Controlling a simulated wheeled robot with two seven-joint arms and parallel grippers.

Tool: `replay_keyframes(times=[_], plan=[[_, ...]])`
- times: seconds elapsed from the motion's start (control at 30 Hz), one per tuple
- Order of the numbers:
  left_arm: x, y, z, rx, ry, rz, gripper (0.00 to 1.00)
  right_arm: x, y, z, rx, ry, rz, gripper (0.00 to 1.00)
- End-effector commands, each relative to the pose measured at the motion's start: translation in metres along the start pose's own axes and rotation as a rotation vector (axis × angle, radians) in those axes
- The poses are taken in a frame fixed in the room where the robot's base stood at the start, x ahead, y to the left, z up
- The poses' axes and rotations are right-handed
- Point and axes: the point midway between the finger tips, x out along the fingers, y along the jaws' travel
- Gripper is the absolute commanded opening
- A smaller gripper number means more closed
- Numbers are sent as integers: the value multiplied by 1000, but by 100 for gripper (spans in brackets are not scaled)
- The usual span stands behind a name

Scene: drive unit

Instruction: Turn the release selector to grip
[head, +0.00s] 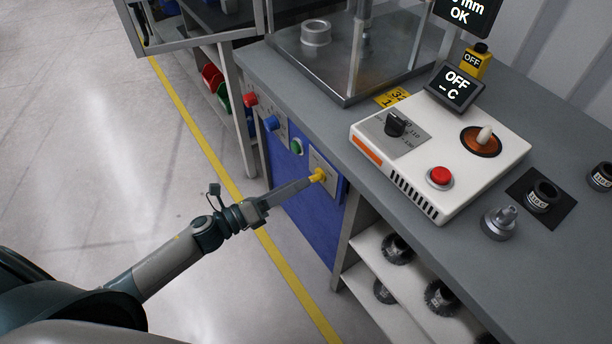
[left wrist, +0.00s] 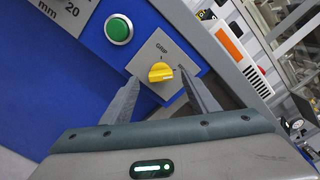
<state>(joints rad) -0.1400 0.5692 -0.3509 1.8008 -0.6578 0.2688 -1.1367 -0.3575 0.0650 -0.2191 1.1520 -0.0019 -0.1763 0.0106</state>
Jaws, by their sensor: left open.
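The release selector is a yellow knob (head: 318,175) on a light grey plate on the blue front panel of the bench. In the left wrist view the knob (left wrist: 160,72) sits between my fingers, below the word GRIP on its plate (left wrist: 150,52). A second label to the right is partly hidden by a finger. I cannot tell for sure which label the knob points at. My left gripper (head: 308,182) reaches the panel from the left. Its fingers (left wrist: 160,88) are open on either side of the knob, with gaps visible. My right gripper is not in view.
A green button (left wrist: 119,29) is beside the selector plate; blue (head: 271,123) and red (head: 250,99) controls sit farther along the panel. A white heater box (head: 470,190) with OFF display stands on the grey benchtop. Shelves below hold dark toothed parts (head: 397,248). Floor left is clear.

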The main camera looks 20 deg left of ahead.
Motion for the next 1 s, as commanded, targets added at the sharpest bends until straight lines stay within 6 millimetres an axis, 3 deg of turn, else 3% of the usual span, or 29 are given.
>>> replay_keyframes(times=[0.1, 0.3, 0.7, 0.9, 1.0], plan=[[18, -2, 2, 0, -1, -1, 55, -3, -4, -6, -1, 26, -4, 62], [37, 0, 1, 0, -1, 1, 55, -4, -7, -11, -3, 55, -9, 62], [41, 0, 0, 0, 0, 0, 55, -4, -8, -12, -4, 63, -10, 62], [41, 0, 0, 0, 0, 0, 13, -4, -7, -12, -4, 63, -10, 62], [41, 0, 0, -1, 0, 1, 13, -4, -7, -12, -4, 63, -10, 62]])
